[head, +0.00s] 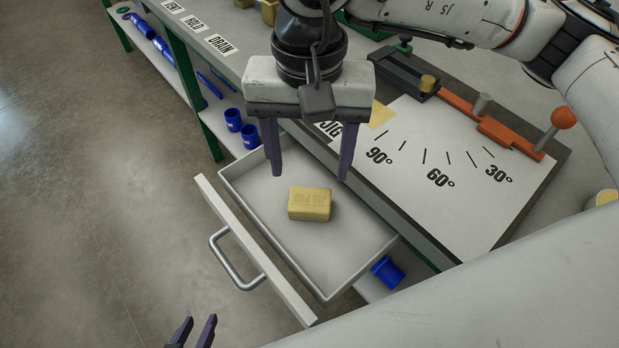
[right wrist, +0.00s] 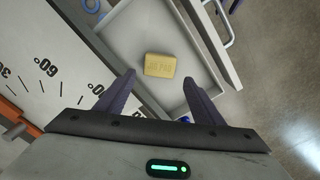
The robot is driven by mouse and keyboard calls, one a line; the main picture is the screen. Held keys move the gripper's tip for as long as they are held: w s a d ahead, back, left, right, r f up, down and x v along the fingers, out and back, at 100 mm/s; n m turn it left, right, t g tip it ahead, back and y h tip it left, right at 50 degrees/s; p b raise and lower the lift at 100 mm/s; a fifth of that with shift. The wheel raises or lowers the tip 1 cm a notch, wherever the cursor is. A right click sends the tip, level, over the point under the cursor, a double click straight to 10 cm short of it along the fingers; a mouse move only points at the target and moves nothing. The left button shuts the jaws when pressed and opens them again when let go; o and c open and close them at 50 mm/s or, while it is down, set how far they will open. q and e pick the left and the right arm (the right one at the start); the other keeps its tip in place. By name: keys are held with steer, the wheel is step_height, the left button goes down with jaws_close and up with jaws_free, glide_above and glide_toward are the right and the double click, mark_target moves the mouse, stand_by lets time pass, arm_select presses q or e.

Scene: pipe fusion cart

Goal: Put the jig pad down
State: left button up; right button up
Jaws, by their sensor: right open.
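The jig pad (head: 310,204) is a yellow block with JIG PAD on its top. It lies flat on the floor of the open drawer (head: 356,269), and it also shows in the right wrist view (right wrist: 160,65). My right gripper (head: 311,178) is open above the drawer, its fingers apart and empty, with the pad beyond the fingertips. It also shows in the right wrist view (right wrist: 158,78). My left gripper (head: 200,320) is at the bottom edge of the head view, away from the drawer. Its fingertips are apart with nothing between them; the rest is cut off.
The drawer's front has a metal handle (head: 234,262). Right of the drawer is the angle board (head: 460,205) with an orange lever (head: 485,125) and a yellow patch (head: 381,115). Blue pipe pieces (head: 233,120) lie on the lower shelf. The floor at left is clear.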

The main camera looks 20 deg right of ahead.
steer(key=shift+r, duration=1.8)
